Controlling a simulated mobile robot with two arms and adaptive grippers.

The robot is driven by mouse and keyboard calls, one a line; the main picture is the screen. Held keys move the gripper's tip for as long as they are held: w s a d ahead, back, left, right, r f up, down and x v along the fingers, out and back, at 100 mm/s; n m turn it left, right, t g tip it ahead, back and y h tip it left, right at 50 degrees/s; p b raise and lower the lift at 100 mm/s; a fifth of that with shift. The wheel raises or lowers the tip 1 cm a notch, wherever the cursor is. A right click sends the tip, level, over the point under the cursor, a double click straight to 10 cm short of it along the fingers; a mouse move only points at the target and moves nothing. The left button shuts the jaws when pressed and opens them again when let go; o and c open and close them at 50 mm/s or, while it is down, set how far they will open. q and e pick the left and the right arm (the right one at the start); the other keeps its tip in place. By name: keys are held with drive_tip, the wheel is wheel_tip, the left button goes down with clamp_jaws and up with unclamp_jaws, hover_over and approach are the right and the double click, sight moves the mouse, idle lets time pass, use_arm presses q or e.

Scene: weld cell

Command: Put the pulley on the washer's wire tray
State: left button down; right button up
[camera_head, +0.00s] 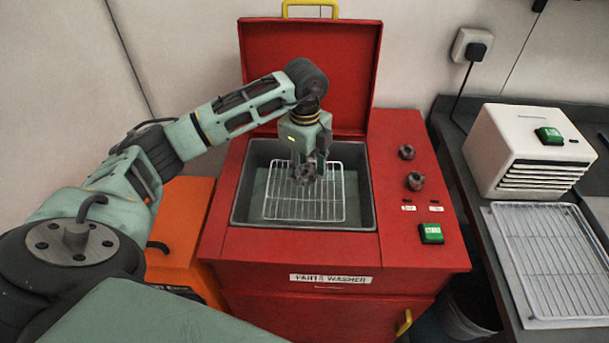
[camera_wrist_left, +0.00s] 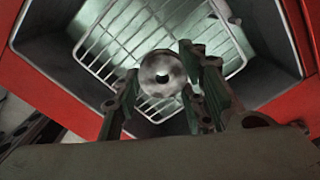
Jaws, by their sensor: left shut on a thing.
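My left gripper (camera_head: 308,174) points down into the open tub of the red parts washer (camera_head: 345,248), above the wire tray (camera_head: 305,220). The wire tray (camera_wrist_left: 112,40) shows behind the pulley; I cannot tell how large the gap is. In the head view the pulley is hard to separate from the dark fingers. My right gripper is not in view.
The washer's red lid (camera_head: 310,60) stands open behind the tub. Knobs and a green button (camera_head: 431,233) are on its right side. A white unit (camera_head: 530,150) and another wire rack (camera_head: 555,260) are on the right bench. An orange box (camera_head: 182,225) stands left.

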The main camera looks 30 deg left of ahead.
sight(305, 172)
use_arm(q)
wheel_tip(305, 172, down, 3)
drive_tip(key=shift+f+p, duration=0.2)
drive_tip(key=shift+p, duration=0.35)
drive_tip(key=shift+f, duration=0.25)
drive_tip(key=shift+f, duration=0.2)
drive_tip(key=c, duration=1.5)
unclamp_jaws()
drive_tip(key=o, duration=0.4)
